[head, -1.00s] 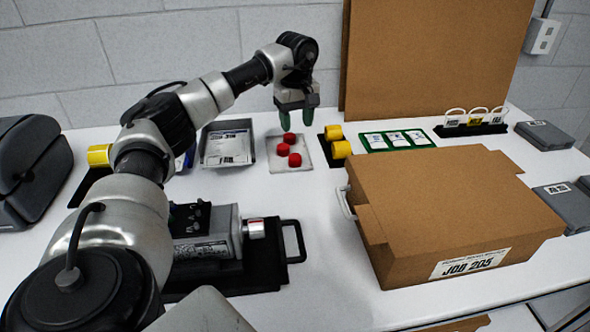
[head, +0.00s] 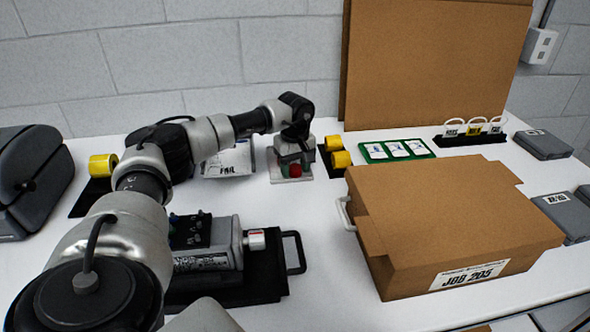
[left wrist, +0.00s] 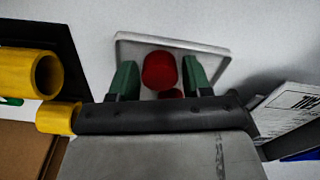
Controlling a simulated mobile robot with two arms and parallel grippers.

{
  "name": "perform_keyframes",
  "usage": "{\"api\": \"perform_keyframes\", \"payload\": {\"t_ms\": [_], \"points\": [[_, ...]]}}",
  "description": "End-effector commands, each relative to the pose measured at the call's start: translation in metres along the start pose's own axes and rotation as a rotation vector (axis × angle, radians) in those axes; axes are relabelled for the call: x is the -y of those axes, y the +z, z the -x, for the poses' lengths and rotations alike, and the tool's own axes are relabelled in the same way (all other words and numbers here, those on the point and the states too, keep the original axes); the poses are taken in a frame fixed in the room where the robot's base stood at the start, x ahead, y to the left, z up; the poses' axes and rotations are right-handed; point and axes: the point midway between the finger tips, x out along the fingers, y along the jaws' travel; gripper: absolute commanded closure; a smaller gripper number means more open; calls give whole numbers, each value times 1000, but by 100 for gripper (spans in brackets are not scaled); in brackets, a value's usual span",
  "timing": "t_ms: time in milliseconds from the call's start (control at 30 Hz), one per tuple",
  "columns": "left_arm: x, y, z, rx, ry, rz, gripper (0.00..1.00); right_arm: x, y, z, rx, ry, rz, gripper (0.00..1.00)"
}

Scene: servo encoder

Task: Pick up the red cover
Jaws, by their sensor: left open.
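Red round covers sit on a small pale tray (head: 276,176) at the back of the table. One red cover (head: 295,171) shows below my left gripper (head: 293,163) in the head view; the gripper hides the others. In the left wrist view, one red cover (left wrist: 159,71) lies in line with the gap between the green fingertips of my left gripper (left wrist: 158,68). A second red cover (left wrist: 172,94) is partly hidden behind the gripper body. The left gripper is open, and I see no finger clearly touching a cover. My right gripper is not in view.
Yellow rings (head: 340,159) stand right of the tray, close to the gripper. A grey bin with a FAIL label (head: 229,164) is to its left. A motor unit (head: 213,245) on a black handled base and a large cardboard box (head: 450,215) stand nearer me. White table between them is clear.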

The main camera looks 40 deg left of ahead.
Motion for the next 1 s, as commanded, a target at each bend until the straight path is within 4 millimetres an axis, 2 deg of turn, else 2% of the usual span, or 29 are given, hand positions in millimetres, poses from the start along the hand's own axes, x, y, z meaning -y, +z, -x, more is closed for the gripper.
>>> {"api": "perform_keyframes", "payload": {"t_ms": [100, 333, 767, 867, 1000], "points": [[0, 0, 0, 0, 0, 0, 51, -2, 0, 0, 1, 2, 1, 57], [0, 0, 0, 0, 0, 0, 86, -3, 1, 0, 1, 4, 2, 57], [0, 0, 6, -1, 1, 0, 87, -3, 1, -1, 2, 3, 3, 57], [-1, 0, 16, -1, 3, 0, 87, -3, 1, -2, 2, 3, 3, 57], [-1, 0, 39, -2, 5, -1, 87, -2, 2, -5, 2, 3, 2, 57]]}}
